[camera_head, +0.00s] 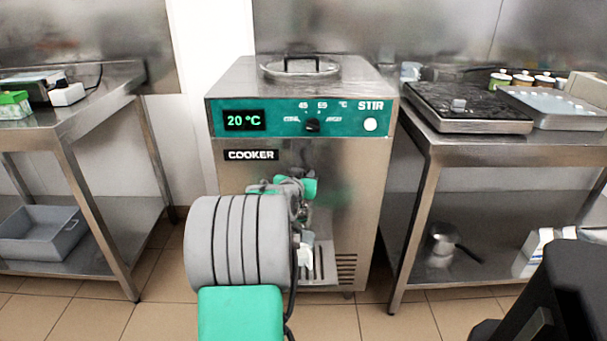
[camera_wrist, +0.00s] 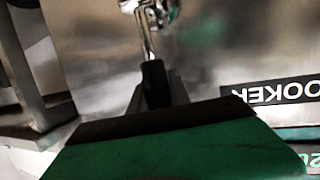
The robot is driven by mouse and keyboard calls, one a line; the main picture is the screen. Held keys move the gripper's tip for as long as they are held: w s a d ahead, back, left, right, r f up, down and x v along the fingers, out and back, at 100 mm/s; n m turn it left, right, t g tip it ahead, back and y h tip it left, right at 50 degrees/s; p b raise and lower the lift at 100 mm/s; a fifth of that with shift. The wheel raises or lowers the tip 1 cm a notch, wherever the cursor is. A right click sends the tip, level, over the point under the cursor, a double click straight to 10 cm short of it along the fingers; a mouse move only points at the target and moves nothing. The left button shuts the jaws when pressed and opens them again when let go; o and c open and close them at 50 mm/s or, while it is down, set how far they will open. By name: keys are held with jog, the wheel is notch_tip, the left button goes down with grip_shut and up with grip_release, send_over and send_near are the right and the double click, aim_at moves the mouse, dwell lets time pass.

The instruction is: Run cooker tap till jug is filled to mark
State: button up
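The cooker (camera_head: 300,165) is a steel cabinet with a green panel whose display (camera_head: 245,120) reads 20 °C. Its tap is mostly hidden behind my arm in the head view. In the wrist view, a shiny metal tap part (camera_wrist: 148,25) comes down to the dark fingertips of my gripper (camera_wrist: 153,72). The fingers appear as one narrow dark shape at this metal end; whether they grip it is unclear. In the head view my gripper is in front of the cooker, largely hidden by my arm. A small pale object (camera_head: 305,243) shows beside my arm, above the slotted tray (camera_head: 318,265); I cannot tell whether it is the jug.
A steel table (camera_head: 440,150) with a dark hotplate (camera_head: 465,105) stands to the right, with a pan (camera_head: 440,245) on its lower shelf. Another steel table (camera_head: 60,130) stands left, with a grey bin (camera_head: 40,235) below. Tiled floor shows between them and the cooker.

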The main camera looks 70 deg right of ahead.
jog(key=o, duration=0.5)
jog(key=p+v, duration=0.1)
jog(key=v, duration=0.6)
jog(key=shift+s+a, duration=0.1)
jog(key=shift+a, duration=0.3)
